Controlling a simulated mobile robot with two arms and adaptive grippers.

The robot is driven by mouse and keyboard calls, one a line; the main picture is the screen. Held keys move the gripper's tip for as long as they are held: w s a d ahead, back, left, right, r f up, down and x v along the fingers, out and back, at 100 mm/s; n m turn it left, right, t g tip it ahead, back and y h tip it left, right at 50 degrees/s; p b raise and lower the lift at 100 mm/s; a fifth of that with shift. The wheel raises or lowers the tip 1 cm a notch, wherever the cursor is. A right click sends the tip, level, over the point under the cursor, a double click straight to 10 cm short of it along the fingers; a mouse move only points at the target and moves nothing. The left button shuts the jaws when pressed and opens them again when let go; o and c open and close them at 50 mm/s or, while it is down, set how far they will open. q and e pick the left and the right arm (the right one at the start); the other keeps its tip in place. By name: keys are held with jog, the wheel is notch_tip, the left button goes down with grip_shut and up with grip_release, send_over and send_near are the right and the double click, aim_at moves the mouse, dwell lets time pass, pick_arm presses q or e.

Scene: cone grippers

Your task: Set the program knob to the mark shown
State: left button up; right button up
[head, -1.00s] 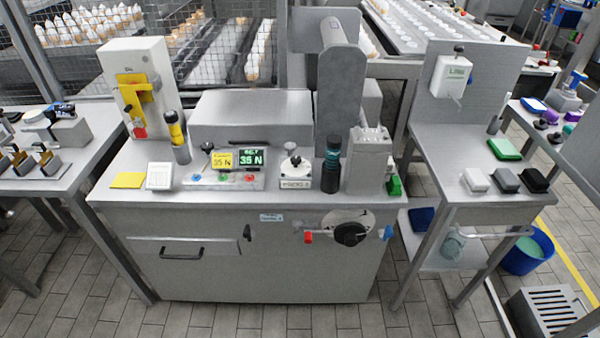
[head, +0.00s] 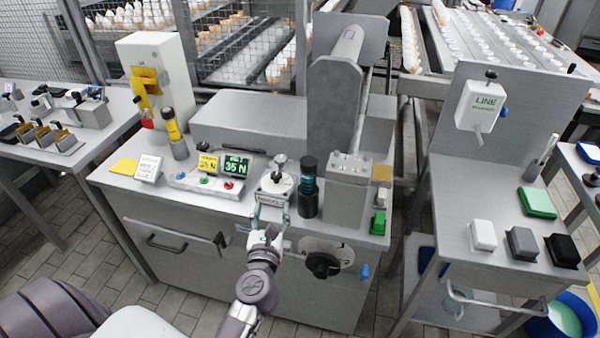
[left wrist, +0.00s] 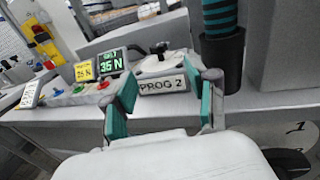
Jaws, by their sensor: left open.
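The round black program knob (head: 322,264) sits on a pale dial plate (head: 343,252) on the front of the grey cabinet. Its pointing direction is too small to tell. In the left wrist view the plate's edge (left wrist: 296,128) shows at lower right with dark numerals, and the knob (left wrist: 290,163) is partly hidden. A sign (left wrist: 162,85) reading PROG 2 stands on the worktop; it also shows in the head view (head: 270,200). My left gripper (head: 271,212) is open and empty, in front of the sign and up-left of the knob. My right gripper is out of view.
A display (head: 235,166) reads 35 N, beside a yellow label (head: 207,163). A dark cylinder (head: 308,188) stands right of the sign. A drawer handle (head: 166,243) is left on the cabinet front; a blue piece (head: 364,271) sits right of the knob.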

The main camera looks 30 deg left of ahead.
aim_at(275, 178)
pick_arm(q)
jog(key=x, duration=0.4)
jog(key=shift+w+a+r+p, duration=0.1)
jog(key=shift+a+p, duration=0.3)
jog(key=shift+a, duration=0.1)
jog(key=x, duration=0.8)
jog(key=shift+w, duration=0.35)
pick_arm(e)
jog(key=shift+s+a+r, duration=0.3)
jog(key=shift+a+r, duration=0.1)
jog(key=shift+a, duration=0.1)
pick_arm(q)
grip_shut()
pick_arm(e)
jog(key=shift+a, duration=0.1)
